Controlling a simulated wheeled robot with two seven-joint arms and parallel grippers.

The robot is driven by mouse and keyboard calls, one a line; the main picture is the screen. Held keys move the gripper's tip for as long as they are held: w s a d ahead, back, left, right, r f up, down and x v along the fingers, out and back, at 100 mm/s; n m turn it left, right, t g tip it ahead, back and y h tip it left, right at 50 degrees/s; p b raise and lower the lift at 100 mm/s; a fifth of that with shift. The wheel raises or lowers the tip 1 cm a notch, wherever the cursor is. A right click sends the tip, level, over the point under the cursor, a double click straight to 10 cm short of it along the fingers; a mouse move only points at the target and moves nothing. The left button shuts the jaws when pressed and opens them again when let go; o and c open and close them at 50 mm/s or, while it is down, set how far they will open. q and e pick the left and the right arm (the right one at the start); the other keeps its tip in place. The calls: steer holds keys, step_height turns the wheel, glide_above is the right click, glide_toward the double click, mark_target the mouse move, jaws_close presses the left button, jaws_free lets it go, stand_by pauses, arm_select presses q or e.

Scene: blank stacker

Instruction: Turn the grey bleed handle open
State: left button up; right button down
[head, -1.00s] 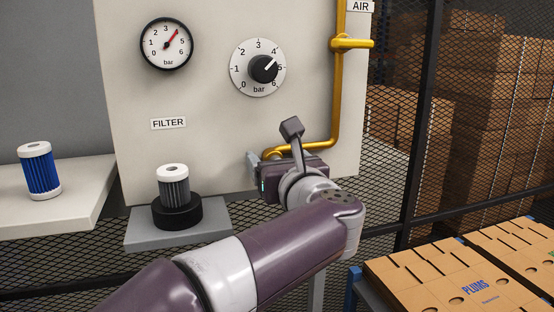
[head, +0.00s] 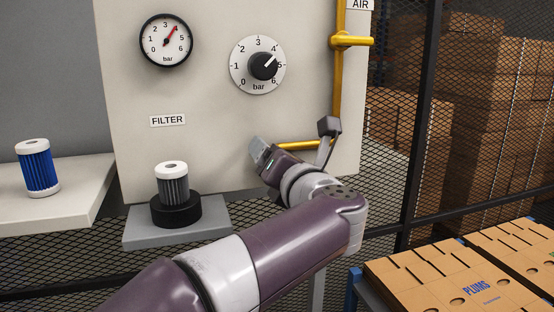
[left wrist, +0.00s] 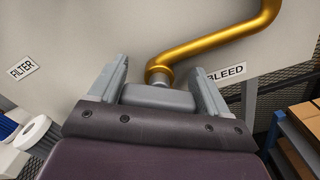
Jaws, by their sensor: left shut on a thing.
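The grey bleed handle (left wrist: 158,98) sits between the two fingers of my left gripper (left wrist: 162,88) in the left wrist view, below the end of the yellow pipe (left wrist: 215,40). The BLEED label (left wrist: 227,72) is beside it on the panel. In the head view my left gripper (head: 262,155) is at the panel's lower right, rolled at a slant, and shut on the handle, which the gripper and wrist mostly hide. The pressure gauge (head: 158,52) has its red needle near 4. My right gripper is out of view.
The black regulator knob (head: 263,66) points near 5. A yellow air valve lever (head: 352,41) is horizontal. A filter (head: 173,185) stands in a black holder, and a blue filter (head: 38,168) stands on the left shelf. Flat cartons (head: 450,275) lie at lower right.

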arm_select(q)
steer(key=shift+d+f+m+p, duration=0.15)
steer(key=shift+m+p, duration=0.7)
steer(key=shift+m, duration=1.9)
steer(key=shift+a+f+m+p, duration=0.1)
steer(key=shift+m+p, duration=0.7)
steer(key=shift+m, duration=1.95)
steer(key=shift+f, duration=0.1)
steer(key=o, duration=0.9)
steer(key=shift+d, duration=0.1)
steer(key=shift+o, duration=0.3)
steer(key=shift+s, duration=0.1)
steer(key=shift+d, duration=0.1)
